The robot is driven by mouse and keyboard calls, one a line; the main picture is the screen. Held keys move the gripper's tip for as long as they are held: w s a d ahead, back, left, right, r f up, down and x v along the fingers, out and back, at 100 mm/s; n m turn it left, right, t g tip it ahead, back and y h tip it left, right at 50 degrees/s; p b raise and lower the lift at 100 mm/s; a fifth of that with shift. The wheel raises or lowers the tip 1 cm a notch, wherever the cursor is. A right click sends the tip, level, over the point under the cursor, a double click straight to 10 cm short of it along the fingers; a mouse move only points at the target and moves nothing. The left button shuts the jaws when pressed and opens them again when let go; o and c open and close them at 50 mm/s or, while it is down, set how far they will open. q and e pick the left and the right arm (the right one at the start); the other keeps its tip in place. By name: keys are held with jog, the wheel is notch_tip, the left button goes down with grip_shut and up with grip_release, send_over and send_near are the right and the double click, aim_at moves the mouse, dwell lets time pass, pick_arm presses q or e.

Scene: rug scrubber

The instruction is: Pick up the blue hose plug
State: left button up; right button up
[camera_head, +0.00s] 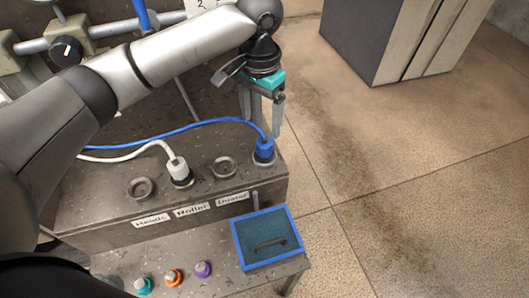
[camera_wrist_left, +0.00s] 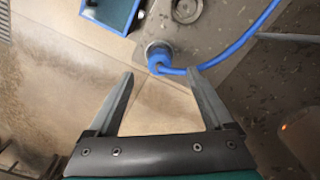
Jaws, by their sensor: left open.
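The blue hose plug (camera_head: 263,149) sits in a socket at the right end of the grey metal box, with a blue hose running left from it. It also shows in the left wrist view (camera_wrist_left: 159,58) at the top middle. My left gripper (camera_head: 261,122) is open and points down above and close to the plug. In the left wrist view its two fingers (camera_wrist_left: 160,90) stand apart with nothing between them, and the plug lies beyond the fingertips. My right gripper is not in view.
A white plug (camera_head: 178,170) with a white hose sits in another socket. Empty sockets (camera_head: 224,167) lie beside it. A blue-rimmed tray (camera_head: 236,244) and several coloured knobs (camera_head: 203,270) are in front. Open tiled floor (camera_head: 400,140) lies right; a grey block (camera_head: 375,45) stands behind.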

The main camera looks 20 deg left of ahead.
aim_at(264, 136)
pick_arm(q)
notch_tip(264, 136, down, 3)
jog(key=shift+f+b, duration=0.1)
jog(key=shift+b, duration=0.25)
jog(key=shift+w+f, duration=0.1)
jog(key=shift+f, duration=0.5)
jog(key=f, duration=0.1)
jog(key=f+b, duration=0.1)
jog(key=f, duration=0.1)
jog(key=f+b, duration=0.1)
jog(key=shift+w+d+f, duration=0.25)
jog(key=shift+f, duration=0.05)
jog(key=c, duration=0.8)
grip_shut()
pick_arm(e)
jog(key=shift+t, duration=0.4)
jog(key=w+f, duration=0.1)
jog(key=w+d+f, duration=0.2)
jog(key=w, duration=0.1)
